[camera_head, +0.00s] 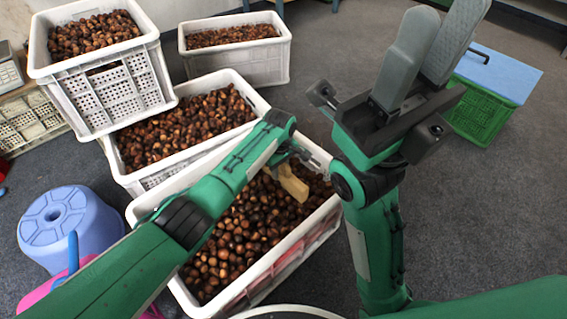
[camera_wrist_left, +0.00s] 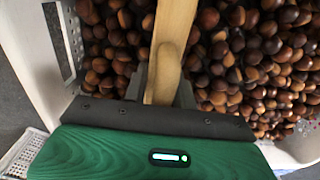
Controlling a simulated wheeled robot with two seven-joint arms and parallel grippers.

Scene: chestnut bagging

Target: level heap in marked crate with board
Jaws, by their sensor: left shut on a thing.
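The near white crate (camera_head: 139,206) holds a heap of brown chestnuts (camera_head: 250,222) and has a reddish patch on its right outer wall. The chestnuts also fill most of the left wrist view (camera_wrist_left: 245,60). My left gripper (camera_head: 290,160) is over this crate, shut on a light wooden board (camera_head: 292,184). In the left wrist view the board (camera_wrist_left: 174,28) runs up from between the fingers over the chestnuts; whether its far end touches them cannot be told. My right gripper (camera_head: 436,55) is raised at the upper right, its two grey fingers apart and empty.
More chestnut-filled white crates stand behind: one adjoining (camera_head: 122,160), one raised (camera_head: 105,88) and one farther back (camera_head: 238,65). A blue stool (camera_head: 68,222) is at left. A green crate with a blue lid (camera_head: 500,75) stands at right.

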